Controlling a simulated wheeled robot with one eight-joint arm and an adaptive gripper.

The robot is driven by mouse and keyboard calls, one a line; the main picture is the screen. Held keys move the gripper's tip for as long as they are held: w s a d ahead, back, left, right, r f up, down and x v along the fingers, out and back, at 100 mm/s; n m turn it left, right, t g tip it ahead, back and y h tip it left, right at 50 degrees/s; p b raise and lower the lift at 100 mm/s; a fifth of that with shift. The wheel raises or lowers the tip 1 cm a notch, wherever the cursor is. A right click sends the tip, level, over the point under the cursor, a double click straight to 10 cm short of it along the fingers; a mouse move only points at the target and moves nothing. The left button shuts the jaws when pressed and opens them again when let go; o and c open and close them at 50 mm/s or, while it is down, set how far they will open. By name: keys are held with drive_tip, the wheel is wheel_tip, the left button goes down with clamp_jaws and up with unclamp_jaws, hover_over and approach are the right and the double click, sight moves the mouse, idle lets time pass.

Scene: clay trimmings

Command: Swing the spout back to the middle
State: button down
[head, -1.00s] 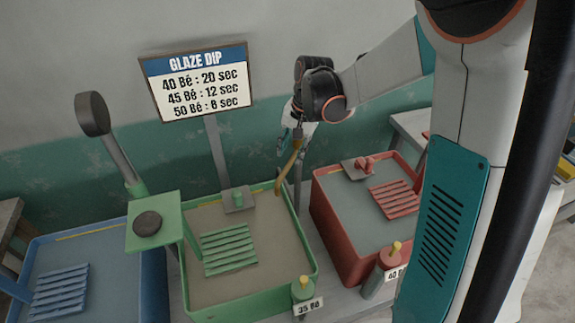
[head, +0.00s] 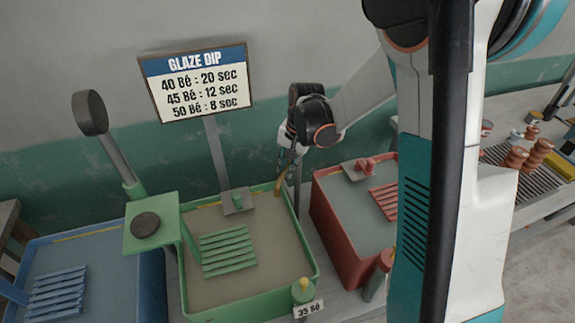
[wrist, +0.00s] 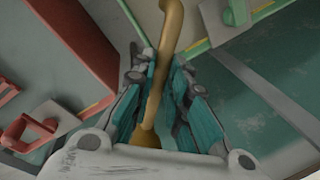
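The spout (head: 280,183) is a thin, bent brass pipe. In the head view it slants down at the back right corner of the green tub (head: 311,250), near the gap to the red tub. My gripper (head: 287,160) is at its upper part, pointing down. In the wrist view the spout (wrist: 160,80) runs between the two teal fingers (wrist: 162,72), which lie close on both sides of it. They look shut on it, though contact is partly hidden. The gripper covers the spout's upper end in the head view.
The red tub (head: 335,235) stands right of the green tub, the blue tub (head: 150,262) left. A GLAZE DIP sign (head: 199,82) on a post stands behind. A green stand (head: 152,222) and a tilted black-headed lever (head: 92,113) rise at the left. My arm hides part of the red tub.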

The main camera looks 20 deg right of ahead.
drive_tip(key=shift+s+d, duration=0.1)
drive_tip(key=s+d+n+g+b, duration=0.1)
drive_tip(key=s+d+n+b, duration=0.1)
drive_tip(key=d+n, duration=0.5)
drive_tip(key=shift+n+y+b, duration=0.3)
drive_tip(key=shift+n+b, duration=0.1)
drive_tip(key=shift+n, duration=0.3)
idle(0.5)
drive_tip(key=c, duration=1.6)
unclamp_jaws()
drive_tip(key=shift+o, duration=0.2)
wheel_tip(320, 180, up, 12)
drive_tip(key=d, duration=0.2)
